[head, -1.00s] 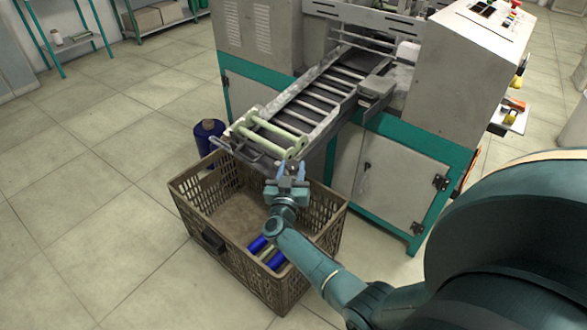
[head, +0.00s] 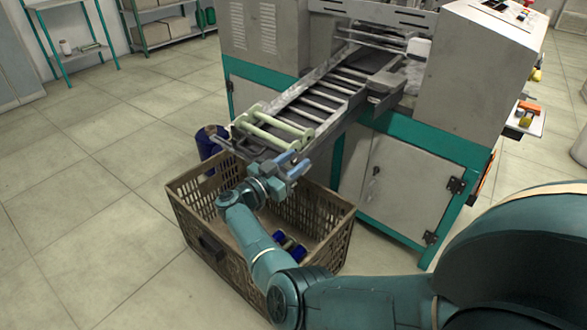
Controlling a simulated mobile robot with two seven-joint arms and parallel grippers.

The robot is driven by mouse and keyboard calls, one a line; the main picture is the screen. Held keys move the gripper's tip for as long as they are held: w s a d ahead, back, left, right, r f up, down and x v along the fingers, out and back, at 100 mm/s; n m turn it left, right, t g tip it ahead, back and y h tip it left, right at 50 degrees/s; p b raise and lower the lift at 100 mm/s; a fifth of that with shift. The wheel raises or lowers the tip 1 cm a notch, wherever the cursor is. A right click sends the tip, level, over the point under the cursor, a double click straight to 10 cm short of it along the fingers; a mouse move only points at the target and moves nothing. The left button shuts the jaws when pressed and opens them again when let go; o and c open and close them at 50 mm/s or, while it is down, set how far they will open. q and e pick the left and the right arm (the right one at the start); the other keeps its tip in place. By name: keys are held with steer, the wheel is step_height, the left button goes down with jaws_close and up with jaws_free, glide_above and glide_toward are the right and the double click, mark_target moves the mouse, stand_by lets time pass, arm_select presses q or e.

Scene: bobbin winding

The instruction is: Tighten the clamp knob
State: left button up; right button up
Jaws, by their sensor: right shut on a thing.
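My right gripper (head: 293,163) is at the lower front end of the roller chute (head: 322,130), above the crate. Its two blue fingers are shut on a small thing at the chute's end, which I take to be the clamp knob. The fingers and wrist hide the knob almost wholly, so its shape and how far it is turned cannot be seen. My left gripper is not in view.
A brown plastic crate (head: 185,215) stands on the floor under the chute, with blue-ended bobbins (head: 290,246) inside. A dark blue drum (head: 207,140) stands behind it. The grey and teal machine (head: 405,185) blocks the right. The tiled floor at left is clear.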

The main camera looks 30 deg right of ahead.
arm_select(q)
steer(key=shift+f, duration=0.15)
arm_select(e)
steer(key=o, duration=1)
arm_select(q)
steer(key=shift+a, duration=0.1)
arm_select(e)
steer(key=shift+a, duration=0.1)
